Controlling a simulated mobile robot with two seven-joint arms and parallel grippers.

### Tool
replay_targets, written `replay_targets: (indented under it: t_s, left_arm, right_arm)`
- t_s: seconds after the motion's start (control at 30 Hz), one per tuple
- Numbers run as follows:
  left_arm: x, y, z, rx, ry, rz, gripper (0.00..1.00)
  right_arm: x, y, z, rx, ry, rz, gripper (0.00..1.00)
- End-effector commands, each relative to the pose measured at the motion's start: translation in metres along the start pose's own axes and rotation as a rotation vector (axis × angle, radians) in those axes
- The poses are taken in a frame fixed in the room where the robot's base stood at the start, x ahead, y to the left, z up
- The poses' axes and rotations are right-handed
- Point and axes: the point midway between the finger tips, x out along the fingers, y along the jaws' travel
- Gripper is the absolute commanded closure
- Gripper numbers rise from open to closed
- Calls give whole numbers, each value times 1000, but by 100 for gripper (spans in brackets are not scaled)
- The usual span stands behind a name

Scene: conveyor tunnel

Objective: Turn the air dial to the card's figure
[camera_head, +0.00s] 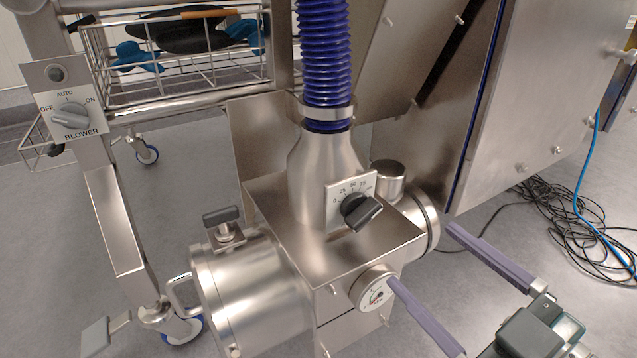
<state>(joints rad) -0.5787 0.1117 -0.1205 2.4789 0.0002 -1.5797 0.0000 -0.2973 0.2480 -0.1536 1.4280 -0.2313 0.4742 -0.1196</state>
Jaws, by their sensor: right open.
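The air dial (360,210) is a black knob on a pale plate (336,204) marked from 0 through 25, 50 and 75, at the neck of the steel blower housing. Its last figure is partly hidden, and I cannot tell exactly which figure the knob points at. No card with a figure can be made out. My left gripper is not in view.
A round gauge (375,288) sits on the housing front below the dial, near the lower finger. A ribbed blue hose (324,50) rises above. A blower switch (70,116) is at left, a wire basket (180,75) behind. Black cables (575,215) lie on the floor at right.

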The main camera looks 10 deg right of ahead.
Motion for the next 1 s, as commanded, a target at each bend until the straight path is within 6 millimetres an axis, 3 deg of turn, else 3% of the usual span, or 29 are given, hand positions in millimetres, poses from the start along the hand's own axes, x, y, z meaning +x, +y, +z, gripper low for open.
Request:
replay_targets:
  t_s: [0.03,0.27,0.7,1.0]
  left_arm:
    - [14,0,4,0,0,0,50]
    - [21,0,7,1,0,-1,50]
    - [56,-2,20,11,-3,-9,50]
    - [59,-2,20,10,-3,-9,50]
  right_arm:
    - [0,-8,11,-6,18,-3,7]
    - [12,-9,9,-14,50,-4,7]
    - [88,-10,7,-13,47,-3,7]
    - [98,-9,4,-13,44,-5,7]
